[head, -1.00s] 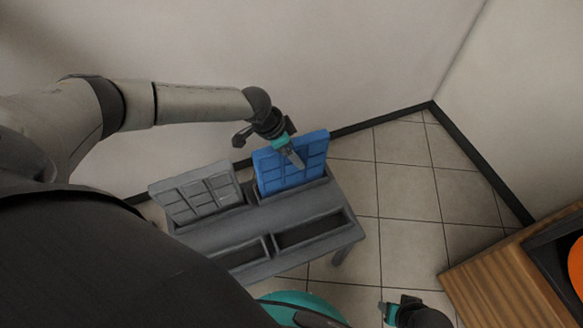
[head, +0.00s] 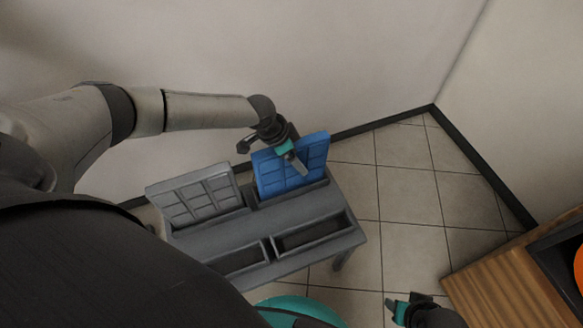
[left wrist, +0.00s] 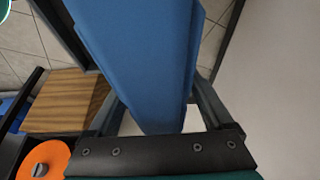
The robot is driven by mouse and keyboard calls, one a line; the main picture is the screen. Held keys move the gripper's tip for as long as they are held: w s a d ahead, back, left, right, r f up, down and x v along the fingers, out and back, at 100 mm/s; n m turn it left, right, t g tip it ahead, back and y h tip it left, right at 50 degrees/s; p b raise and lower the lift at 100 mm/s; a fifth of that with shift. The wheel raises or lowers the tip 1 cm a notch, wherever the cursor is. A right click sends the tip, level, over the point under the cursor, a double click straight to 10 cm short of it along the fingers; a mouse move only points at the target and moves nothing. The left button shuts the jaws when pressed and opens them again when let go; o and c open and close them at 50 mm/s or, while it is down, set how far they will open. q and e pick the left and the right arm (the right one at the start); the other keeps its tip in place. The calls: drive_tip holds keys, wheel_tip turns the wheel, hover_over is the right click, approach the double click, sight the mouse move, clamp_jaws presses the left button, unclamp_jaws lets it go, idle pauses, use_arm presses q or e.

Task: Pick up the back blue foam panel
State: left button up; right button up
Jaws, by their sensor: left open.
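The blue foam panel (head: 305,150) stands tilted in the back right slot of a grey rack (head: 310,207). My left gripper (head: 297,165) is over the panel's face and upper part in the head view and hides some of it. In the left wrist view the panel (left wrist: 145,50) runs between the two spread fingers (left wrist: 160,112), with no clear grip on it. My right gripper (head: 395,307) is low at the bottom of the head view, away from the rack; its jaw gap is too small to judge.
A grey panel (head: 193,196) stands in the back left slot beside the blue one. The rack's two front slots look empty. A wall is close behind. A wooden cabinet (head: 510,270) with an orange round item (head: 579,268) is at right. Tiled floor between is free.

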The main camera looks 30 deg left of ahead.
use_arm(q)
drive_tip(key=shift+f, duration=0.15)
clamp_jaws()
idle(0.8)
